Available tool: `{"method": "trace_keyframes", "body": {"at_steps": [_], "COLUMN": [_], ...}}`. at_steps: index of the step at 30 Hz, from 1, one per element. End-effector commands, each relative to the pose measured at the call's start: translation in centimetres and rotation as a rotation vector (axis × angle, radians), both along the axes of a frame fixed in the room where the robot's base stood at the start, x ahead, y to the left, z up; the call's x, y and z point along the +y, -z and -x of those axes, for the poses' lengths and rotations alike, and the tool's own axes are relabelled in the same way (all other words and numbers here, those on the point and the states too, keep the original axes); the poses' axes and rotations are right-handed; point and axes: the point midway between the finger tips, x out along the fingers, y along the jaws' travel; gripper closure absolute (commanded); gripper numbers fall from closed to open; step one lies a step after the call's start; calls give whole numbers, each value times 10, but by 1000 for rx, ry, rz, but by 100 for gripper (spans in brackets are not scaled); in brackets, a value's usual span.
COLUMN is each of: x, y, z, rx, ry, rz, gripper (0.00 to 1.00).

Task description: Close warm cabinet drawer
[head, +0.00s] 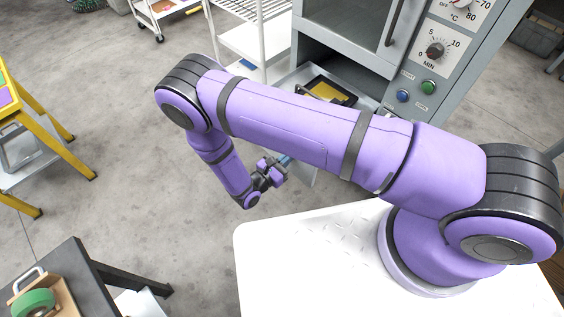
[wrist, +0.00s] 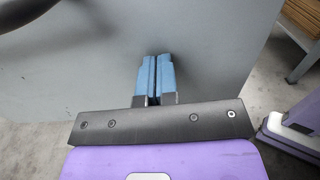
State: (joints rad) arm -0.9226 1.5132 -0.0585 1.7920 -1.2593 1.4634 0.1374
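The warm cabinet (head: 345,50) is grey and stands at the back, with control dials on its right. Its drawer (head: 296,78) is pulled out below the oven door. A dark tray with a yellow content (head: 327,91) lies in it. My arm hides much of the drawer. My gripper (head: 284,161) is at the drawer's near side, below my arm. In the wrist view my gripper's blue fingers (wrist: 153,77) are together, with nothing seen between them. They point at a grey flat panel (wrist: 225,70), which looks like the drawer front. Whether they touch it I cannot tell.
A white wire rack (head: 245,35) stands left of the cabinet. A yellow-framed stand (head: 50,140) is at the far left. A dark table (head: 75,265) with a green roll is at lower left. The floor between them is clear.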

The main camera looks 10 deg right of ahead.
Motion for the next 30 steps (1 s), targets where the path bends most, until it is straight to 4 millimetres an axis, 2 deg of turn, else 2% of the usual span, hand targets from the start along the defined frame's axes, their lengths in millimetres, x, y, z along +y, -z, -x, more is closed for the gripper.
{"method": "trace_keyframes", "body": {"at_steps": [8,30], "x": [-57,-229], "y": [-1,0], "z": [-37,-153], "rx": [-1,0], "ry": [3,4], "rz": [4,2], "gripper": [100,100]}}
